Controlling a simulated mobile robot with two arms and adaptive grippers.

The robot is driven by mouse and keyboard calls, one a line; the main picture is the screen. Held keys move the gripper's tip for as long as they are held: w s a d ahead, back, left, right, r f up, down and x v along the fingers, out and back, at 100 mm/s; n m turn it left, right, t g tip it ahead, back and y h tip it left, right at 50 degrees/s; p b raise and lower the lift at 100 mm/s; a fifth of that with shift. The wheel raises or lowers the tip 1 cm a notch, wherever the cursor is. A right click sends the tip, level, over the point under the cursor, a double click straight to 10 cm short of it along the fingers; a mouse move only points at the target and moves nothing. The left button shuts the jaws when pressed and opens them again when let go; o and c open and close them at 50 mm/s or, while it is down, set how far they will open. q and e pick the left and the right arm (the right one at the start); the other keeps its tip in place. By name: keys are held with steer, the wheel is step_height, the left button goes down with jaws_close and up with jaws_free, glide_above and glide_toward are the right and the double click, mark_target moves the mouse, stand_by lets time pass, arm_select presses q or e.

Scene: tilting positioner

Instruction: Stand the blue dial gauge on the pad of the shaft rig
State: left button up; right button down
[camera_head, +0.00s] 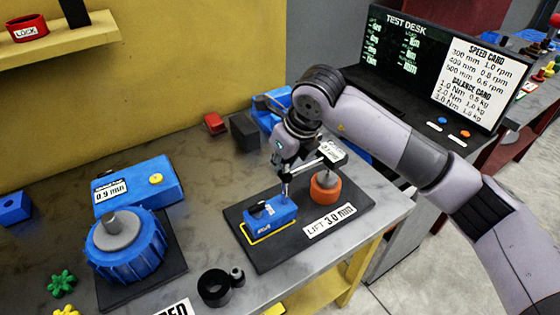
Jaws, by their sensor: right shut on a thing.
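The blue dial gauge (268,224) is a blue block with a dark top part. It is over the yellow-outlined pad (272,236) on the dark base plate of the shaft rig (272,259). The yellow line shows along its front and left sides; I cannot tell whether it touches the pad. My right gripper (285,194) points down and is shut on the gauge at its right rear end. An orange round part with a grey top, the rig's shaft (325,188), stands just right of the gripper. My left gripper is not in view.
A blue ribbed wheel (126,247) and a blue box (150,183) stand on the left. A black ring (214,288) lies in front. A red block (215,124) and dark block (244,132) are behind. A screen (432,70) stands at back right.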

steer(key=shift+f, duration=0.2)
steer(key=c, duration=1.6)
jaws_free()
steer(key=shift+s, duration=0.1)
steer(key=shift+o, duration=0.3)
steer(key=shift+f, duration=0.25)
steer(key=v, duration=1.2)
steer(key=shift+r, duration=0.2)
steer(key=shift+a, duration=0.15)
